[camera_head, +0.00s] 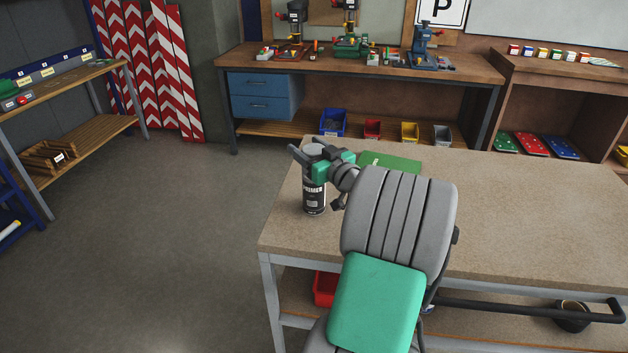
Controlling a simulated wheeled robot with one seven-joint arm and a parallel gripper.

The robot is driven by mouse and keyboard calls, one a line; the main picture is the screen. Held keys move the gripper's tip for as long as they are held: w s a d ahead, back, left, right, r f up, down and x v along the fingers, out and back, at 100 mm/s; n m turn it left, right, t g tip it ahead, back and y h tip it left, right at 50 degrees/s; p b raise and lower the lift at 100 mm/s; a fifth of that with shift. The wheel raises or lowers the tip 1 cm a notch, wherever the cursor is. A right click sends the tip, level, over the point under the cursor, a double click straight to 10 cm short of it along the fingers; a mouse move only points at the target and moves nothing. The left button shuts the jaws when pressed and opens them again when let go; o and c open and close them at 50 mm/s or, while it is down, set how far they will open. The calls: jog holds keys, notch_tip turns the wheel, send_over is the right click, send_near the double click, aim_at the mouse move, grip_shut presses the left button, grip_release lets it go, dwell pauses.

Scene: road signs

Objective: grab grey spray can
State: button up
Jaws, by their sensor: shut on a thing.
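The spray can (314,198) stands upright on the near left part of the workbench (480,220). Its body looks dark with pale lettering, and its top is light grey. My gripper (309,158) is at the upper part of the can, with its fingers shut around it. The green gripper housing hides part of the can's upper body. The can's base appears to be at the bench surface; I cannot tell whether it is touching.
A green mat (392,161) lies behind my wrist. The bench's right side is clear. A red bin (325,288) sits on the lower shelf. Behind stands a long workbench (360,72) with drill presses and bins. Open floor lies to the left.

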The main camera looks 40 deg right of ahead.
grip_shut()
jog(key=shift+r, duration=0.1)
